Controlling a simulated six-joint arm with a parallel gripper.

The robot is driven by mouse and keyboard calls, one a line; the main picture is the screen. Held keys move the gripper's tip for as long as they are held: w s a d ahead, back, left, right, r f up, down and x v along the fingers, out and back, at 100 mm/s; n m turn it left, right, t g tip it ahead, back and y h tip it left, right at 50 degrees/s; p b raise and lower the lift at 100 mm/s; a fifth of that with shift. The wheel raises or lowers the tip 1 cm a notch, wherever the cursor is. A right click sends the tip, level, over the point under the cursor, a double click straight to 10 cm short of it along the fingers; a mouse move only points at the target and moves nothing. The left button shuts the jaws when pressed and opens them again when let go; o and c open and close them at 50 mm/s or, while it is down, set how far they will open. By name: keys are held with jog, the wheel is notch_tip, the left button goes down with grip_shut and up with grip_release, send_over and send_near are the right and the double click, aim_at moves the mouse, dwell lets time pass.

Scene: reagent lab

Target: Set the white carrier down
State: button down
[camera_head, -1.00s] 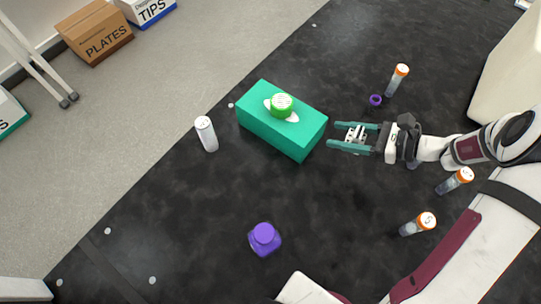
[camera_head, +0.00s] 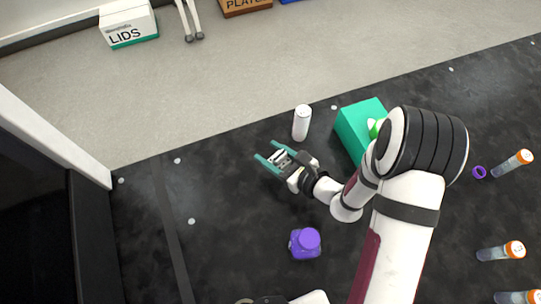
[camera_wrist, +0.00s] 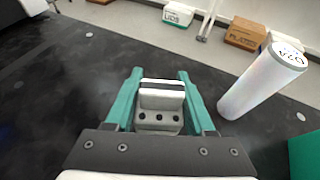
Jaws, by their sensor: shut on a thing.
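The white carrier (camera_wrist: 160,105) is a small white block with dark holes along its near face. My gripper (camera_wrist: 160,86) is shut on it, with one teal finger on each side. In the head view, my gripper (camera_head: 268,157) holds the carrier (camera_head: 280,158) over the black table, left of and nearer than the white cylinder. The gap between carrier and table, if any, cannot be told.
The white cylinder (camera_head: 302,123) stands close by, right of the gripper in the wrist view (camera_wrist: 262,80). A green box (camera_head: 358,118) is partly behind my arm. Orange-capped tubes (camera_head: 512,163) are at right. The table left of the gripper is clear.

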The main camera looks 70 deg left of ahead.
jog(key=f, duration=0.4)
jog(key=shift+s+a+f, duration=0.2)
jog(key=shift+f, duration=0.1)
jog(key=shift+c, duration=1.3)
grip_release()
